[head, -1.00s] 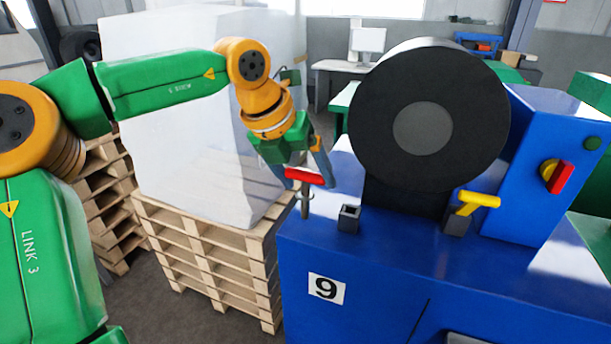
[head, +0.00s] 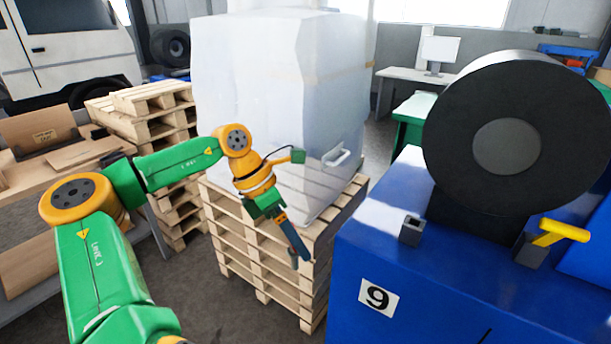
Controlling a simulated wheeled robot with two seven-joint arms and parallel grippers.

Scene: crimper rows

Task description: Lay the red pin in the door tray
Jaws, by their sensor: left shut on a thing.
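My left gripper (head: 298,252) is in front of the wrapped pallet load, left of the blue machine (head: 430,290), and points down. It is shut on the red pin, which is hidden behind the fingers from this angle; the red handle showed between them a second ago. I cannot make out the door tray in this view. My right gripper is not in view.
A yellow-handled pin (head: 562,231) sits in another socket beside the big black wheel (head: 515,95). Stacked pallets (head: 255,265) bear a wrapped load (head: 255,100) behind my left arm. A wooden bench (head: 60,165) is at left. Grey floor shows between bench and pallets.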

